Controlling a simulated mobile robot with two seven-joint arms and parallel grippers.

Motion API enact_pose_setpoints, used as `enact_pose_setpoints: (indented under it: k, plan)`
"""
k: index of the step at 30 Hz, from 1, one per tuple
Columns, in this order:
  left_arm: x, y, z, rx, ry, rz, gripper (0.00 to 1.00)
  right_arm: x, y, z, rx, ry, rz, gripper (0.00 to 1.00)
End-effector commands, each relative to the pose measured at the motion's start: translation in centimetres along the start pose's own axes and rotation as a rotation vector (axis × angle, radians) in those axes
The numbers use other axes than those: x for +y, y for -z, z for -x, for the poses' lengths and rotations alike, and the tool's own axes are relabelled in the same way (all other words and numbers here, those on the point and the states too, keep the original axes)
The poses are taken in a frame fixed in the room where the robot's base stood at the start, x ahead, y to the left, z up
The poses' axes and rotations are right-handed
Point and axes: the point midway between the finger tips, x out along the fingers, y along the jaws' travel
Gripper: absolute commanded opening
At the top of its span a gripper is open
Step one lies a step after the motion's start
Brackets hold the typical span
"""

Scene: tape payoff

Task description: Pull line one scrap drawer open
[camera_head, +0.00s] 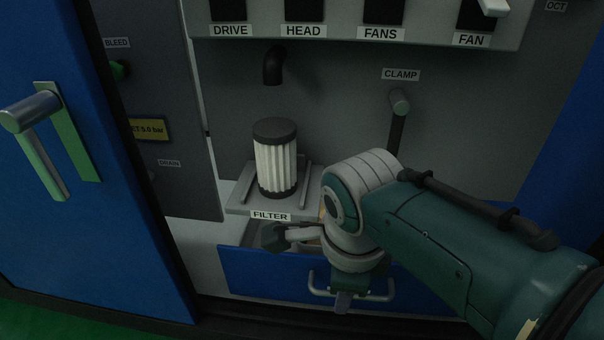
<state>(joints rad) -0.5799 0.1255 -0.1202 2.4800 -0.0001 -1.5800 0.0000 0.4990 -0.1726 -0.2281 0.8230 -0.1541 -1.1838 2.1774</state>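A blue drawer (250,275) with a pale bar handle (320,291) is low in the machine, under the filter shelf. A strip of its inside shows behind the front's top edge, so it stands partly open. No scrap label shows on it. My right gripper (310,268) comes in from the right over the drawer. Its fingers look spread, one above the drawer's top edge at the left, the other down at the handle's middle. Whether that finger touches the bar is unclear. My wrist hides part of the drawer and handle. My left gripper is out of view.
A pleated filter (276,165) stands on a shelf (240,209) labelled FILTER, close above the drawer. A CLAMP lever (399,103) is behind my arm. A blue door (90,230) with a handle (36,145) is at the left. Green floor shows at lower left.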

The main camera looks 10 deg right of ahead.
Motion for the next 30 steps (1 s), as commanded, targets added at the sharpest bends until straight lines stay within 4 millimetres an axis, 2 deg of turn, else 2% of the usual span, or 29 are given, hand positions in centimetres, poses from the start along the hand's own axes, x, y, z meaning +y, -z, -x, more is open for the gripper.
enact_pose_setpoints:
  k: [1, 11, 30]
  plan:
    - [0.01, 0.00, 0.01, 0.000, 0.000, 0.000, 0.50, 0.00, 0.01, 0.01, 0.000, 0.000, 0.000, 0.37]
    - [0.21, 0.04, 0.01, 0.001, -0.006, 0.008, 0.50, 0.02, 0.01, 0.00, 0.000, 0.000, 0.000, 0.00]
    - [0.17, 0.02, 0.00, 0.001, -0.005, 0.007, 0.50, 0.03, 0.02, -0.02, 0.000, -0.001, 0.000, 0.00]
